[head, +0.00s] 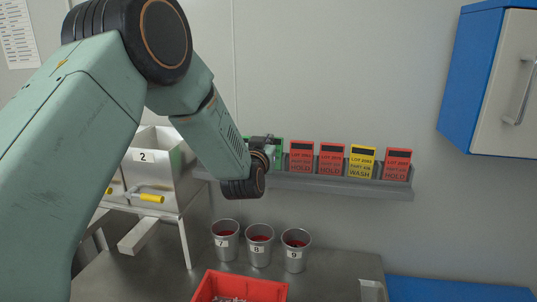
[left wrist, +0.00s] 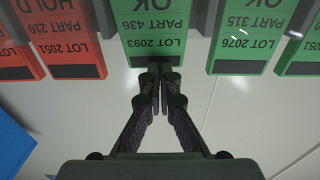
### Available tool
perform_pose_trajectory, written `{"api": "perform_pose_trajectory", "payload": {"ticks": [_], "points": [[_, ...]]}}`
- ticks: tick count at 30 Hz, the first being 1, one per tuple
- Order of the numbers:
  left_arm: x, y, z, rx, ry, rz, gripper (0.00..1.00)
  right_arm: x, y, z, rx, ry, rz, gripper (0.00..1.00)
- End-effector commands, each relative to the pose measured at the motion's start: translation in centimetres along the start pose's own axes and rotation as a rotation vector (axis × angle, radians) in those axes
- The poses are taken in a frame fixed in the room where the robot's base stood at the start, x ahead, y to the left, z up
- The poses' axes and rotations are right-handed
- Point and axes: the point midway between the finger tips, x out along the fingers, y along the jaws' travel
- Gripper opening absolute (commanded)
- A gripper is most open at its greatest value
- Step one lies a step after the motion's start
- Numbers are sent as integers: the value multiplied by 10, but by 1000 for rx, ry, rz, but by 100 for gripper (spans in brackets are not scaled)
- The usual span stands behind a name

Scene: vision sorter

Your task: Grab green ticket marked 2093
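The green ticket marked LOT 2093, PART 436 (left wrist: 156,30) is upside down at the top middle of the left wrist view. In the head view a green ticket (head: 279,147) shows partly behind my left gripper (head: 262,160), at the left of the visible row. My left gripper's fingers (left wrist: 159,72) are together, with their tips at the dark strip on the edge of ticket 2093. I cannot tell whether anything is pinched between them. My right gripper is not in view.
The grey wall rack (head: 340,186) also holds red tickets (head: 331,160) and a yellow ticket (head: 361,162). Below are metal cups (head: 258,250), a red bin (head: 240,284) and bin 2 (head: 150,178). A blue cabinet (head: 465,80) hangs right.

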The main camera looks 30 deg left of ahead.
Motion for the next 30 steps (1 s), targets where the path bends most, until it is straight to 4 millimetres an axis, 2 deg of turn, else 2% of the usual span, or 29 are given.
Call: {"api": "perform_pose_trajectory", "payload": {"ticks": [14,17,25,30], "points": [[0,0,-2,0,1,1,0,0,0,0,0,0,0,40],[0,0,-13,-1,4,0,0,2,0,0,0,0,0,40],[0,0,-65,-1,6,0,0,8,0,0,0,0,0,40],[0,0,-90,-1,3,0,0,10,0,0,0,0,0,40]]}}
